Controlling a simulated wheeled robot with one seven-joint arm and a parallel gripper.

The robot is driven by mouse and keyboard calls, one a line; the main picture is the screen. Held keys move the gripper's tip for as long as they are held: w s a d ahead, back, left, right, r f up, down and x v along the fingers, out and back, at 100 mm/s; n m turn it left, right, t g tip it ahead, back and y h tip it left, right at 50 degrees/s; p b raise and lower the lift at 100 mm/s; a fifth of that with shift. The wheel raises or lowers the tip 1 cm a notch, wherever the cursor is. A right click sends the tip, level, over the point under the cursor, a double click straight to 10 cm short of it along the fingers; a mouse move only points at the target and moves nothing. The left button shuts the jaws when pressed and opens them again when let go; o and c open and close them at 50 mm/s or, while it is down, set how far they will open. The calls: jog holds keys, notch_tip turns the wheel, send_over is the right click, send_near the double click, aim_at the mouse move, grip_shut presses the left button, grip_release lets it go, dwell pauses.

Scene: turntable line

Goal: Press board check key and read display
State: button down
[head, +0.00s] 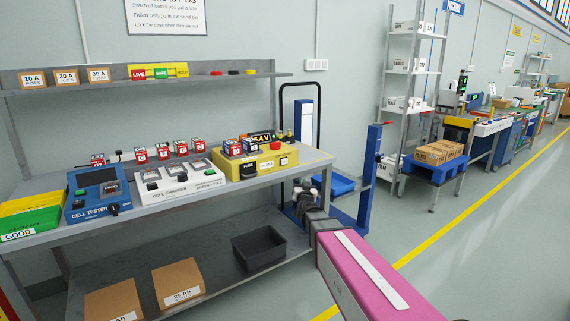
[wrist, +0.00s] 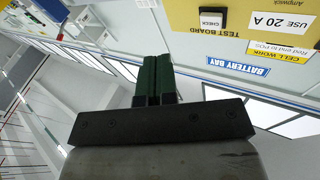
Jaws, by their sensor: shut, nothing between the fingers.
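The yellow test board (head: 262,177) sits at the right end of the workbench. In the wrist view its yellow front (wrist: 235,45) shows upside down, with the black CHECK key (wrist: 210,19) near its edge. The key shows small and dark in the head view (head: 284,161). The amber display (head: 262,138) on top of the board is lit, but partly covered and too small to read surely. My gripper (wrist: 153,60) has dark green fingers, shut and empty. In the wrist picture the fingertips appear below and left of the key; their distance from it is unclear.
The blue cell tester (head: 92,208) and white cell charger (head: 165,190) stand left of the board. Red-labelled cells stand behind them. A dark bin (head: 259,250) sits on the lower shelf.

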aim_at(284, 161)
notch_tip(284, 161, up, 6)
jog(key=m+t+h, duration=0.2)
jog(key=t, duration=0.1)
jog(key=shift+w+a+t+h, duration=0.3)
jog(key=shift+a+t, duration=0.1)
jog(key=shift+a, duration=0.05)
jog(key=shift+w, duration=0.1)
jog(key=shift+w+a, duration=0.85)
jog(key=shift+w, duration=0.35)
jog(key=shift+w+a, duration=0.8)
jog(key=shift+w, duration=0.35)
jog(key=shift+w+a, duration=0.85)
jog(key=shift+w, duration=0.35)
jog(key=shift+w, duration=0.1)
jog(key=shift+w+a, duration=0.2)
jog(key=shift+w, duration=0.05)
jog(key=shift+w+a, duration=0.25)
jog(key=shift+w, duration=0.15)
jog(key=shift+s, duration=0.1)
jog(key=shift+s+d, duration=0.5)
jog(key=shift+s, duration=0.15)
